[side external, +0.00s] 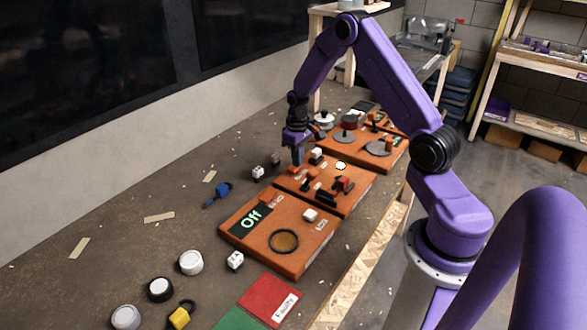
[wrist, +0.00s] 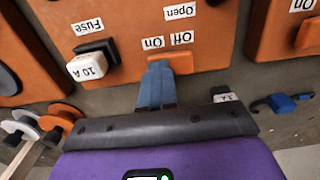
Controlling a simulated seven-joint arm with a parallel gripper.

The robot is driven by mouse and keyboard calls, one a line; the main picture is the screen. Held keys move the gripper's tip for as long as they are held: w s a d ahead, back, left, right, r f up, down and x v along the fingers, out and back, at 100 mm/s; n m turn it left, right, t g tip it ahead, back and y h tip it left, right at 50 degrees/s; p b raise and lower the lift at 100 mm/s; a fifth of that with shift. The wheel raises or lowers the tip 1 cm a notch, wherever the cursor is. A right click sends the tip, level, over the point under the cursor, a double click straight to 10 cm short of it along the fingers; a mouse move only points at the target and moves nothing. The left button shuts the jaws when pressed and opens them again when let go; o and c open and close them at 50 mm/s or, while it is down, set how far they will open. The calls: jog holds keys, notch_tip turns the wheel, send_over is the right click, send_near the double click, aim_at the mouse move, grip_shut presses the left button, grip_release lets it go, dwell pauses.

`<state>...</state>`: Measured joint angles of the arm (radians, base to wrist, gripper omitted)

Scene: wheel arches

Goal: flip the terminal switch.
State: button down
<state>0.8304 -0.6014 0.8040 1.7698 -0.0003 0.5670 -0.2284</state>
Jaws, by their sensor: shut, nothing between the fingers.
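The terminal switch appears to be the small orange block (wrist: 182,63) beside the "On" and "Off" labels at the edge of an orange panel (wrist: 135,20) in the wrist view. My gripper (wrist: 158,68) has its blue fingers shut together, with the tips at the left side of this block and partly covering it. I cannot tell whether they touch it or which way the switch is set. In the side view my gripper (side external: 298,160) points down at the far left edge of the middle orange panel (side external: 345,207).
A white 10 A fuse (wrist: 88,68) stands close left of the fingers in the wrist view. The nearest panel (side external: 240,250) has an "Off" display. White cubes (side external: 258,172), a blue clamp-like piece (side external: 220,192) and a yellow padlock (side external: 180,318) lie on the bench. Bench space at left is mostly clear.

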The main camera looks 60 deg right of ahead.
notch_tip(320, 180, up, 7)
dwell(1.0)
